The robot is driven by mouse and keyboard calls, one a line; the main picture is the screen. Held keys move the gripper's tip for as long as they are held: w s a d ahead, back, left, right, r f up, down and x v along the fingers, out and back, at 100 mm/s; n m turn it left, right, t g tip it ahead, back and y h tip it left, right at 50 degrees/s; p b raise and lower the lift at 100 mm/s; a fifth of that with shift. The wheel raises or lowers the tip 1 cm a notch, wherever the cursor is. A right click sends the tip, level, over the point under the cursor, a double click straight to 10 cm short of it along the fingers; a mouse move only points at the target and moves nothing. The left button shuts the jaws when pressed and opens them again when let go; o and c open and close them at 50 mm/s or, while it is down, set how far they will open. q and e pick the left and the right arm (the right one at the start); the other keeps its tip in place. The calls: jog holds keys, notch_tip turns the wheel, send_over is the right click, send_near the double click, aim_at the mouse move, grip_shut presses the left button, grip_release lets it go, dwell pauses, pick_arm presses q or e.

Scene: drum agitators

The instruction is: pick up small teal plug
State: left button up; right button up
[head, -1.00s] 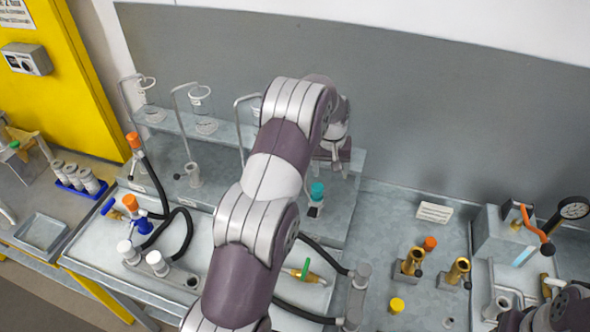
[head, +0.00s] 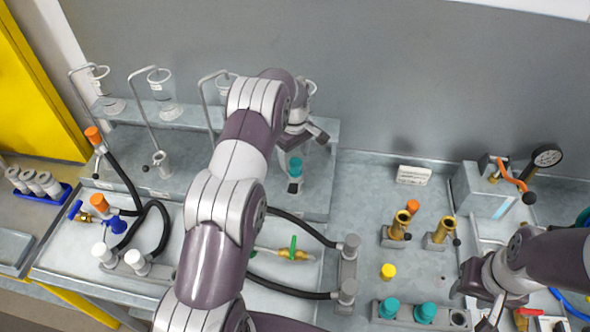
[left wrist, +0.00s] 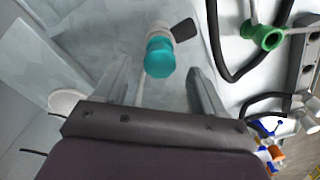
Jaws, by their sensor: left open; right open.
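A small teal plug (head: 295,167) sits upright on top of a fitting on the grey stand, right of my left arm. In the left wrist view the teal plug (left wrist: 160,58) lies between and just beyond the tips of my left gripper (left wrist: 160,85), which is open and empty. My left gripper (head: 303,142) is above the plug in the head view, apart from it. Two larger teal plugs (head: 389,308) (head: 425,312) stand in a rack at the front. My right gripper (head: 487,308) is open at the lower right, pointing down, partly cut off by the frame.
Glass vessels on bent rods (head: 160,88) stand at the back left. Black hoses (head: 300,228) and a brass valve with a green handle (head: 293,252) lie near my left arm. Brass fittings (head: 440,232), a yellow plug (head: 388,271) and a gauge (head: 546,156) are to the right.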

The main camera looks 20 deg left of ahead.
aim_at(295, 161)
pick_arm(q)
notch_tip(295, 161, down, 4)
jog(key=shift+d+r+p, duration=0.15)
jog(key=shift+r+p, duration=0.1)
jog(key=shift+p, duration=0.65)
jog(key=shift+f, duration=0.2)
jog(key=c, duration=1.1)
pick_arm(e)
notch_tip(295, 161, up, 3)
pick_arm(q)
jog(key=shift+c, duration=0.2)
jog(key=shift+r+b, duration=0.55)
jog(key=shift+b, duration=0.2)
jog(key=r, duration=0.1)
jog(key=r+b, duration=0.2)
jog(key=shift+d, duration=0.25)
pick_arm(e)
notch_tip(295, 161, down, 4)
jog(key=b, duration=0.1)
pick_arm(q)
jog(key=d+r+p, duration=0.4)
jog(key=d+r, duration=0.3)
jog(key=d, duration=0.4)
jog(key=shift+w+p, duration=0.4)
pick_arm(e)
notch_tip(295, 161, up, 5)
jog(key=shift+f, duration=0.2)
